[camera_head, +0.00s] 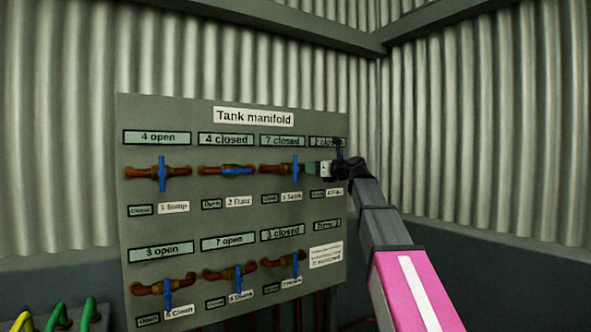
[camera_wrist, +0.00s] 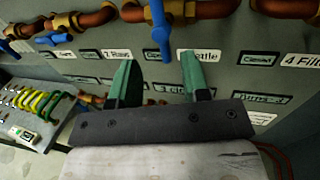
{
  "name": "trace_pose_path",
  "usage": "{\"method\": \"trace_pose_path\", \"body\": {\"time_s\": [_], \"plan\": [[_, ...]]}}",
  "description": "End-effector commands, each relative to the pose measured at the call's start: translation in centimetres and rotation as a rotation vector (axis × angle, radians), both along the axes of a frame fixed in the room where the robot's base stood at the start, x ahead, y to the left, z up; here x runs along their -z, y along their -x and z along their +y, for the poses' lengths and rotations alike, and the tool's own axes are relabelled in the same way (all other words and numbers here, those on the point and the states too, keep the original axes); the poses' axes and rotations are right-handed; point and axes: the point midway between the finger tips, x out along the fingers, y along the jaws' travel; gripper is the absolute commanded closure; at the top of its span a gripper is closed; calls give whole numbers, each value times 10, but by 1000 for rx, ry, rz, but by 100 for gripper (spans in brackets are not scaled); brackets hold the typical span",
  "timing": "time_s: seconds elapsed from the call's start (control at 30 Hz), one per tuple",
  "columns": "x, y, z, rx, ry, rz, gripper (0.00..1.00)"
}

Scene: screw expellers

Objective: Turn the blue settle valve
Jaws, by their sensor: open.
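The blue settle valve handle (camera_head: 295,167) is third in the top row of the Tank manifold board and stands upright across its copper pipe. In the wrist view the handle (camera_wrist: 160,32) hangs down from a brass body, above a partly hidden label ending in "ttle". My gripper (camera_head: 319,168) is just right of this valve in the head view. In the wrist view my gripper (camera_wrist: 159,65) has its two green fingers apart, with the handle's lower end pictured between the tips. I see no contact; the depth gap is unclear.
The board (camera_head: 240,210) carries other blue-handled valves, including the sump valve (camera_head: 161,174) and the flat-lying second valve (camera_head: 235,170). My gripper and arm cover the top right spot. Yellow and green cables (camera_wrist: 43,103) show lower left.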

Motion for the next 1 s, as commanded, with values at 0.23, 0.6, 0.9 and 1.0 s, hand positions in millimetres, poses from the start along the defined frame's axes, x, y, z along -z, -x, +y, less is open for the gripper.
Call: {"method": "trace_pose_path", "body": {"time_s": [0.23,0.6,0.9,1.0], "plan": [[0,-30,32,-1,3,-1,57],[1,-62,70,0,6,0,57],[2,-65,74,1,6,-2,57],[1,-65,74,1,6,-2,57]]}}
